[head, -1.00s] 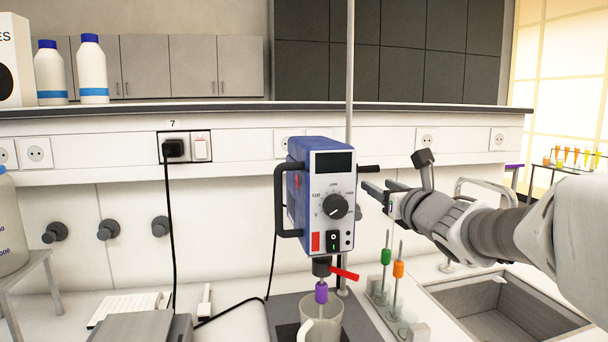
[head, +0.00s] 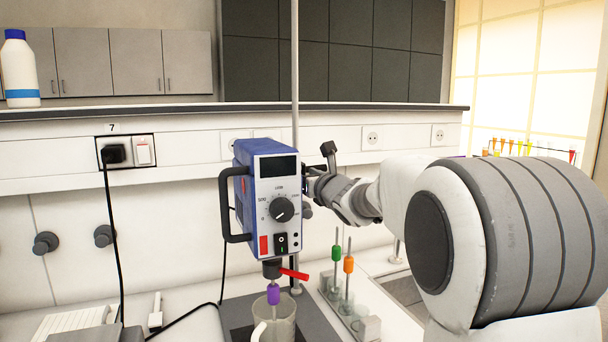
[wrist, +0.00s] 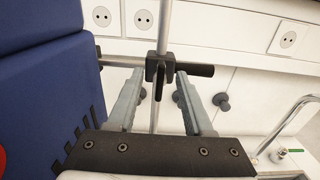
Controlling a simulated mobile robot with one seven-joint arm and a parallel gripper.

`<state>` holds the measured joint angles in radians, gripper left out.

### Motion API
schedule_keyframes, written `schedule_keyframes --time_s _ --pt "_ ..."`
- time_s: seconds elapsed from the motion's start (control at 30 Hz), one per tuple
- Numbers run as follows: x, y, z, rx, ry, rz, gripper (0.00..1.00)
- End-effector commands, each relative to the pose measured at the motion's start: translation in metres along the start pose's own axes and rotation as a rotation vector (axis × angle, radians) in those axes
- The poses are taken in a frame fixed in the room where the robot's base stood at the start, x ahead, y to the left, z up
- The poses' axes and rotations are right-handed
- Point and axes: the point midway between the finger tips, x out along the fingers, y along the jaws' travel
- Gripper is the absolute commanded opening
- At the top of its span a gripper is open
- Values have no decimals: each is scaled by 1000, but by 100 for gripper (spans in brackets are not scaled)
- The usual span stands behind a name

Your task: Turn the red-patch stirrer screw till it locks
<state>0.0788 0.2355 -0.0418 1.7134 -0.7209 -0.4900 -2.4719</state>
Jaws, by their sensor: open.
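The blue stirrer (head: 268,200) with a red patch (head: 264,245) low on its front hangs on an upright rod (head: 295,80); its blue side fills the left of the wrist view (wrist: 45,90). In the wrist view a dark clamp block (wrist: 158,66) grips the rod, with a dark screw handle (wrist: 158,88) hanging below it, roughly in line with the rod. My gripper (wrist: 160,76) is open, one finger on each side of this handle, with visible gaps. In the head view the fingertips are mostly hidden behind the stirrer.
A black bar (wrist: 195,70) sticks out right of the clamp, above my right finger. Below the stirrer are a red lever (head: 293,273), a purple piece (head: 273,293) and a beaker (head: 283,328). Stirring rods with green (head: 337,252) and orange (head: 348,264) collars stand to the right.

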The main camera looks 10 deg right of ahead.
Motion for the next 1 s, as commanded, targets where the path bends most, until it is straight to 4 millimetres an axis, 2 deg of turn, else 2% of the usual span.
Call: schedule_keyframes --time_s 0.13,0.4,0.43,0.77,1.0 --pt "0 0 0 0 0 0 52" --pt "0 0 0 0 0 0 3" --pt "0 0 0 0 0 0 0" --pt "0 0 0 5 0 0 0" --pt "0 -1 -1 78 -2 -1 0"
